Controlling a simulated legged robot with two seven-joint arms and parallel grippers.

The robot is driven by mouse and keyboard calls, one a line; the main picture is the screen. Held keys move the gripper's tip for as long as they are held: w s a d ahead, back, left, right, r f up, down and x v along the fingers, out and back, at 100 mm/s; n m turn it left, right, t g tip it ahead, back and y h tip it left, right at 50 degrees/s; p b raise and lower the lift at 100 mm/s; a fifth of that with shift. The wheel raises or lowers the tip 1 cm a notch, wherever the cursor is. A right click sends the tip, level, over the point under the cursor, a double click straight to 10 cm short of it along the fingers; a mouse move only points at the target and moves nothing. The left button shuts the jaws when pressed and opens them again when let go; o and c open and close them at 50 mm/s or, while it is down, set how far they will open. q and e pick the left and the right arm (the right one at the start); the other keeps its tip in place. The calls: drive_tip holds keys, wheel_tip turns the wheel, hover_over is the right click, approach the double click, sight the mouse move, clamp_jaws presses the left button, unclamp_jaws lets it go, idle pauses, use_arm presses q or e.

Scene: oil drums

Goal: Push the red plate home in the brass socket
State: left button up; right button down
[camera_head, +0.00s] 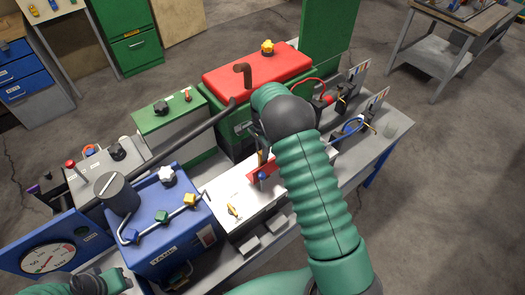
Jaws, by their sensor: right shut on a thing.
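The red plate (258,173) is a small flat piece, held over the white-topped box in the middle of the bench. My right gripper (263,162) reaches down to it from behind my green arm and is shut on it; the fingers are partly hidden by the arm. A small brass-coloured fitting (233,210) stands on the white top, left of and nearer than the plate. I cannot tell whether it is the brass socket. I cannot tell whether the plate touches any socket. Part of my left arm shows at the bottom left corner, its fingers out of view.
A blue tank (170,240) with a pipe and coloured knobs, and a dial gauge (48,258), stand left. A green box with a red lid (258,75) stands behind, a dark bar slanting beside it. Cables (350,127) and upright panels are right. Bare bench (395,140) shows at far right.

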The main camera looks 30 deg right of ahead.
drive_tip(key=shift+f, duration=0.65)
drive_tip(key=shift+f+b, duration=0.5)
drive_tip(key=shift+f, duration=0.15)
drive_tip(key=shift+f, duration=0.25)
drive_tip(key=shift+f+b, duration=0.4)
drive_tip(key=shift+f, duration=0.1)
idle(0.6)
drive_tip(key=c, duration=1.3)
unclamp_jaws()
drive_tip(key=shift+o, duration=0.2)
